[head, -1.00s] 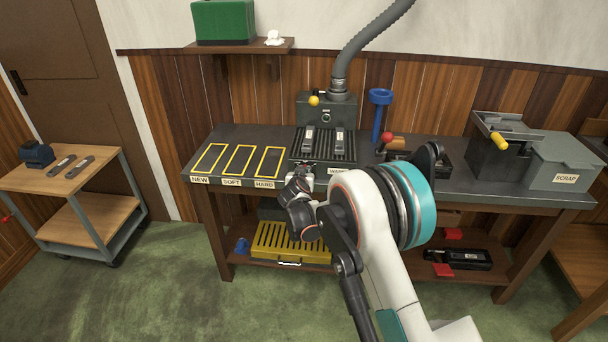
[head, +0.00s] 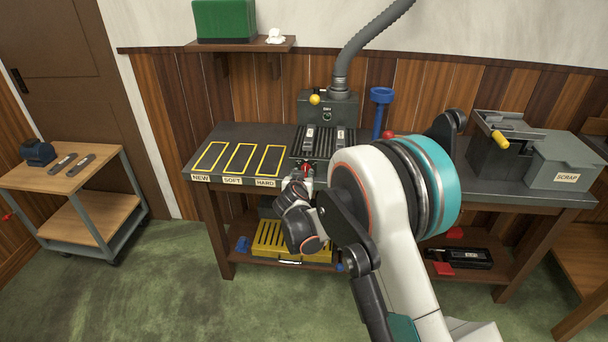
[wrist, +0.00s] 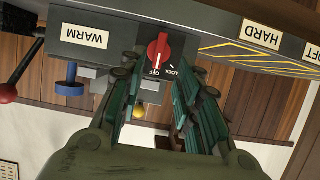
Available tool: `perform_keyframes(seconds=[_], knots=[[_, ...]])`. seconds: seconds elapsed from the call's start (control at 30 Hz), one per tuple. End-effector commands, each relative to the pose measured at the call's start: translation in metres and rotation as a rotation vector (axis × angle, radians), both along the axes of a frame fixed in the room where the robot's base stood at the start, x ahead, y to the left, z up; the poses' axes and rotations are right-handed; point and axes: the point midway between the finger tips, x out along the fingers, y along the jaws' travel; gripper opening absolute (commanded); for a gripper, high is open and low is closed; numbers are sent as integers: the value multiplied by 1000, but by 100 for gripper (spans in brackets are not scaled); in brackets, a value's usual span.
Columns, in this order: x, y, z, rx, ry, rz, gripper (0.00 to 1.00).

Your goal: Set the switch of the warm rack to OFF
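The warm rack (head: 322,140) is a dark ribbed unit on the bench, with two grey pieces on top. In the wrist view its front face (wrist: 110,38) appears upside down with a WARM label. The switch (wrist: 158,48) is a red knob with a white line, with small lettering including LOCK beside it. The line seems to slant toward the lettering nearest my gripper; its exact setting is hard to read. My gripper (wrist: 160,82) is open, its green fingers spread on either side below the knob, without visible contact. In the head view my arm partly hides the rack's front.
Yellow-outlined NEW, SOFT and HARD areas (head: 240,160) lie left of the rack. A blue stand (head: 381,110) and a SCRAP bin (head: 566,160) stand to the right.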

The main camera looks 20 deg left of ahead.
Motion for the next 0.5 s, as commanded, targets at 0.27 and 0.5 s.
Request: perform_keyframes(seconds=[0.27, 0.5], knots=[[-39, -9, 16, -1, 0, 1, 31], [-47, -11, 20, 0, 0, 0, 31]])
